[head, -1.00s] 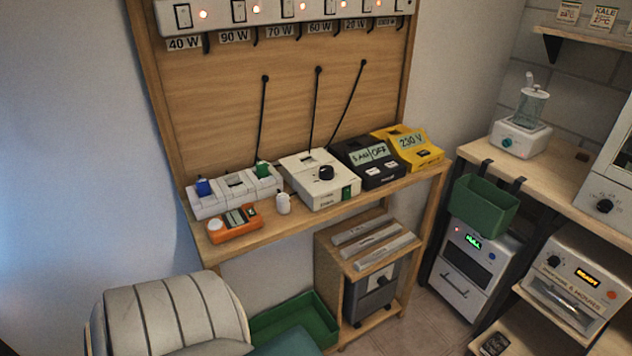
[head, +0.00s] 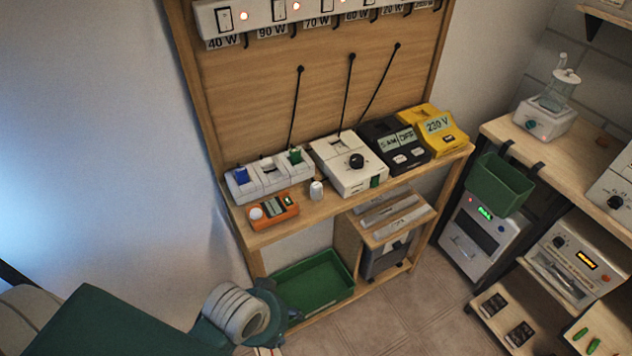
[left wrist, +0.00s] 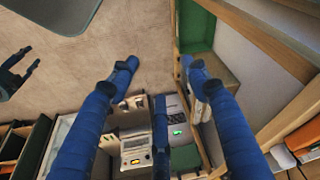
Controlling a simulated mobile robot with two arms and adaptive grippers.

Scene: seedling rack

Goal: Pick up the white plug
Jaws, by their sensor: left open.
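The white plug (head: 316,190) stands upright on the bench shelf, in front of the white box with a black knob and right of the orange meter. My left arm comes in low in the head view, with its gripper (head: 268,344) near the bottom edge, well below and left of the plug. Its fingertips are hard to make out there. In the left wrist view my left gripper (left wrist: 160,66) has its blue fingers spread, with nothing between them. I cannot make out the plug in that view. A dark two-fingered shape at that view's left edge may be my right gripper.
A socket strip (head: 270,177) holds a blue plug (head: 241,175) and a green plug (head: 295,156). The orange meter (head: 273,211) lies in front of it. A black unit and a yellow unit (head: 432,128) stand right. A green tray (head: 312,283) is below the shelf.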

